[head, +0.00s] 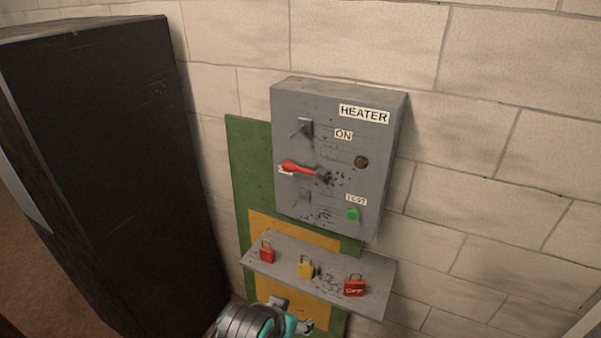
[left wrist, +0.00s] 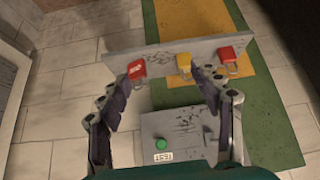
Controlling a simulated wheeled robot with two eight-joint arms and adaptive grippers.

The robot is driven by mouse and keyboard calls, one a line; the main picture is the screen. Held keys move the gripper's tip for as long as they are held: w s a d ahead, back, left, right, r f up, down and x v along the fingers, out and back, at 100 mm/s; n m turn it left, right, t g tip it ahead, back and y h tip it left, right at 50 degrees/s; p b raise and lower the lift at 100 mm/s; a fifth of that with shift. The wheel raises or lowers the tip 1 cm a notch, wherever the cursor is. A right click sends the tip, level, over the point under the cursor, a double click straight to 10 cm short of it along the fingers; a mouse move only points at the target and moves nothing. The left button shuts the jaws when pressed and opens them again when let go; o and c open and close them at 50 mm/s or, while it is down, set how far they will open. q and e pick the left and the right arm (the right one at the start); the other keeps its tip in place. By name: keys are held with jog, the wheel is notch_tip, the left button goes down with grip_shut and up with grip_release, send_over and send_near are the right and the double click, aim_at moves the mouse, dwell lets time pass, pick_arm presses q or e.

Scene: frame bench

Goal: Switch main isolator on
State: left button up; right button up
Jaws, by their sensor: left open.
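The grey isolator box (head: 335,140), labelled HEATER, is on the brick wall. Its red lever (head: 298,167) points left from a dark pivot, with its tip over a small white label that it partly hides. The ON label (head: 343,134) is above the lever. In the left wrist view the box (left wrist: 185,130) appears upside down, with the lever out of sight. My left gripper (head: 292,312) is low in the head view, below the shelf and well below the lever. In the left wrist view my left gripper (left wrist: 166,88) has its fingers apart with nothing between them.
A shelf (head: 280,273) below the box holds a red padlock (head: 266,252), a yellow padlock (head: 305,267) and a red OFF padlock (head: 354,286). A green TEST button (head: 352,214) and a dark lamp (head: 361,162) are on the box. A dark cabinet (head: 110,150) stands left.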

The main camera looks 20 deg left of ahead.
pick_arm(q)
jog(key=c, duration=0.5)
jog(key=shift+w+r+n, duration=0.15)
jog(key=shift+w+n, duration=0.1)
jog(key=shift+n, duration=0.05)
jog(key=c, duration=0.5)
jog(key=w+r+n, duration=0.1)
jog(key=w+n, duration=0.1)
jog(key=w+n+h+p, duration=0.1)
jog(key=w+n, duration=0.1)
jog(key=w+d+r+n+t+h, duration=0.1)
jog(key=w+n, duration=0.1)
jog(key=n, duration=0.1)
jog(key=shift+r+p, duration=0.35)
jog(key=shift+p, duration=0.05)
grip_shut()
jog(key=w+a+r+n+t+p, duration=0.2)
jog(key=w+a+r+n+t, duration=0.2)
jog(key=n, duration=0.9)
jog(key=w+a+r+n+t+p, duration=0.2)
jog(key=w+a+r+n+t, duration=0.2)
jog(key=w+a+n, duration=0.6)
jog(key=a+n, duration=0.1)
jog(key=n, duration=0.3)
jog(key=shift+w+a+r+n+y, duration=0.25)
jog(key=shift+w+r+n+y, duration=0.05)
jog(key=shift+r+y, duration=0.1)
